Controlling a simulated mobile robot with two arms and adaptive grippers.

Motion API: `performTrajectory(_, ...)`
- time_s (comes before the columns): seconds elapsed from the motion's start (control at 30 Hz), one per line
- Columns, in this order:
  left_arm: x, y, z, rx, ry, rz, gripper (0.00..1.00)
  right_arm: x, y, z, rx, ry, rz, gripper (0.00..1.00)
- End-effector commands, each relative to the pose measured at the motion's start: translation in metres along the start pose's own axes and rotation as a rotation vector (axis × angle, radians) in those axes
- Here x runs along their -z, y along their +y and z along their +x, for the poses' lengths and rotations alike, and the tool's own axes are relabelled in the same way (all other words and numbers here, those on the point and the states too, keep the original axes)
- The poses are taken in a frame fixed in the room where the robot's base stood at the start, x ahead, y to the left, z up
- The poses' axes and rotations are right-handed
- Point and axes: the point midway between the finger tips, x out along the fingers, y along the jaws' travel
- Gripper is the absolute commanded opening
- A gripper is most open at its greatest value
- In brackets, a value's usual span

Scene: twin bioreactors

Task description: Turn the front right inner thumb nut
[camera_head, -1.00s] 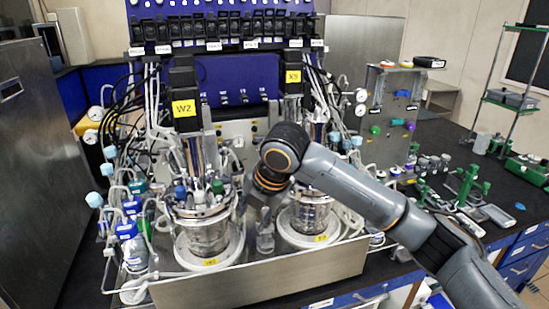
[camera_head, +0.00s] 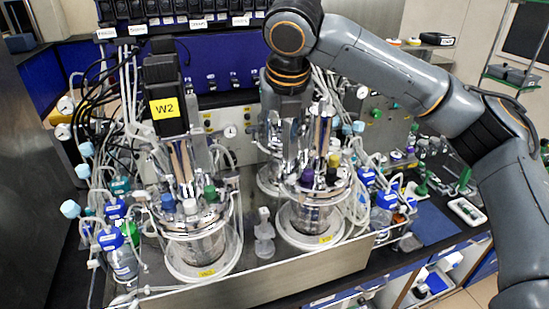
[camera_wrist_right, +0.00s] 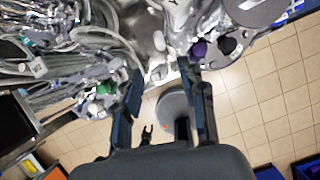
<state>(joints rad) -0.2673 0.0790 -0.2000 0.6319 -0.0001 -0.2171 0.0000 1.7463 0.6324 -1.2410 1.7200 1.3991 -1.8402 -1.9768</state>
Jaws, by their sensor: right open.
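Two glass bioreactors stand side by side in a metal tray (camera_head: 255,283). The right bioreactor (camera_head: 312,218) has a shiny head plate with a purple cap (camera_head: 307,177) and a black cap. The left bioreactor (camera_head: 197,250) carries a yellow W2 label and a green cap (camera_head: 209,192). The front right inner thumb nut is too small to tell apart from the other metal fittings. My right gripper (camera_head: 278,135) points down over the right bioreactor's upper parts. In the right wrist view my right gripper (camera_wrist_right: 161,74) is open and its fingers look empty. The purple cap (camera_wrist_right: 198,48) lies beyond one fingertip.
Tubes and cables crowd both vessels. Blue-capped bottles (camera_head: 121,255) stand at the left, more at the right (camera_head: 384,209). A small clear glass piece (camera_head: 264,236) stands between the reactors. A panel with black modules is behind. Tiled floor (camera_wrist_right: 270,95) shows in the wrist view.

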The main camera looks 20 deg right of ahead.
Motion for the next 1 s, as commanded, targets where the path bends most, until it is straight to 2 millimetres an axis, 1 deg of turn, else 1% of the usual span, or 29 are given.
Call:
performTrajectory(0.03, -0.008, 0.003, -0.007, -0.003, -0.012, 0.000, 0.41, 0.000, -0.001, 0.009, 0.003, 0.005, 0.000, 0.41)
performTrajectory(0.07, -0.013, 0.004, -0.009, -0.005, -0.019, 0.000, 0.41, -0.001, -0.001, 0.015, 0.002, 0.004, 0.001, 0.41)
performTrajectory(0.2, -0.045, 0.010, -0.022, -0.012, -0.069, 0.001, 0.41, -0.001, -0.001, 0.045, 0.003, 0.006, 0.002, 0.41)
performTrajectory(0.3, -0.059, 0.012, -0.030, -0.015, -0.089, 0.001, 0.41, -0.001, -0.001, 0.066, 0.003, 0.005, 0.002, 0.41)
performTrajectory(0.37, -0.058, 0.011, -0.033, -0.015, -0.089, 0.001, 0.41, 0.000, -0.001, 0.078, 0.003, 0.005, 0.002, 0.41)
performTrajectory(0.43, -0.051, 0.010, -0.036, -0.013, -0.079, 0.001, 0.41, 0.000, -0.001, 0.089, 0.002, 0.004, 0.001, 0.41)
performTrajectory(0.6, -0.017, 0.005, -0.038, -0.007, -0.030, 0.001, 0.41, -0.001, 0.000, 0.108, 0.001, 0.001, 0.002, 0.41)
performTrajectory(0.67, -0.011, 0.004, -0.038, -0.006, -0.019, 0.001, 0.41, -0.001, 0.000, 0.112, 0.001, 0.001, 0.002, 0.41)
performTrajectory(0.77, -0.011, 0.004, -0.038, -0.005, -0.020, 0.000, 0.41, 0.000, 0.000, 0.115, 0.000, 0.000, 0.002, 0.41)
performTrajectory(0.97, -0.028, 0.005, -0.039, -0.007, -0.046, -0.001, 0.41, 0.000, 0.000, 0.116, 0.000, 0.000, 0.002, 0.41)
performTrajectory(1.0, -0.031, 0.005, -0.039, -0.007, -0.050, -0.001, 0.41, 0.000, 0.000, 0.115, 0.000, 0.000, 0.002, 0.37)
